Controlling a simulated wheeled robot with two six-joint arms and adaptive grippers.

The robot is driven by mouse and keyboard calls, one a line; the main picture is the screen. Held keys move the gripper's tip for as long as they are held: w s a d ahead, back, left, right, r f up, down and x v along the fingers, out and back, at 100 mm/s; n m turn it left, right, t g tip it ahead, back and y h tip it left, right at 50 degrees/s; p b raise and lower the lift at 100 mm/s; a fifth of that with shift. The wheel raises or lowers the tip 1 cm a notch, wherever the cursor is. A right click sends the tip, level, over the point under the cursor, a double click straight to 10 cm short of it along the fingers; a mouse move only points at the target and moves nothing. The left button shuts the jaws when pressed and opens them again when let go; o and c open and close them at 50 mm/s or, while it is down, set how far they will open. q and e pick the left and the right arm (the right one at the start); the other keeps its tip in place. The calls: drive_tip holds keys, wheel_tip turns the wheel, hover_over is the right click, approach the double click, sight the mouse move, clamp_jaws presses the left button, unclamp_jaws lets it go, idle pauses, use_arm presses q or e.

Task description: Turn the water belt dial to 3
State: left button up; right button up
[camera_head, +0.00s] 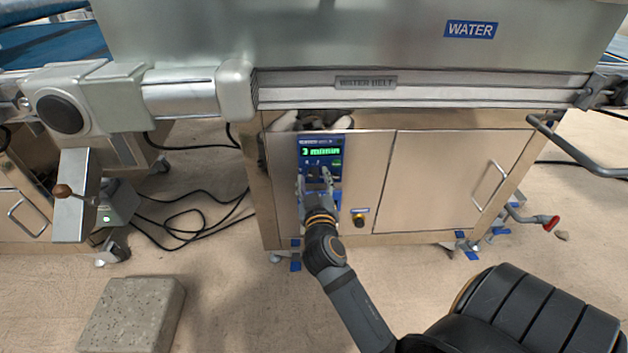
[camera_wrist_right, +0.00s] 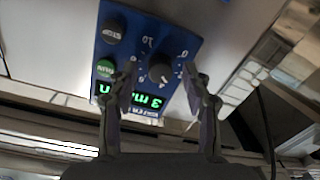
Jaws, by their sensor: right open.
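The water belt control panel (camera_head: 337,141) is a blue plate on the cabinet front under the WATER BELT label. Its green display (camera_head: 320,151) appears to read 3 m/min; it also shows upside down in the right wrist view (camera_wrist_right: 150,101). The black dial (camera_wrist_right: 160,68) has numbers around it, small and partly covered. My right gripper (camera_head: 314,176) is at the panel, open, with one finger on each side of the dial in the right wrist view (camera_wrist_right: 160,76). I cannot tell whether the fingers touch the dial. My left gripper is not in view.
A green button (camera_wrist_right: 105,68) and a black STOP button (camera_wrist_right: 113,31) sit beside the dial. Black cables (camera_head: 190,215) and a speckled block (camera_head: 133,315) are on the floor at left.

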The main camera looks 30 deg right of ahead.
wheel_tip(320, 180, up, 10)
idle(0.5)
idle(0.3)
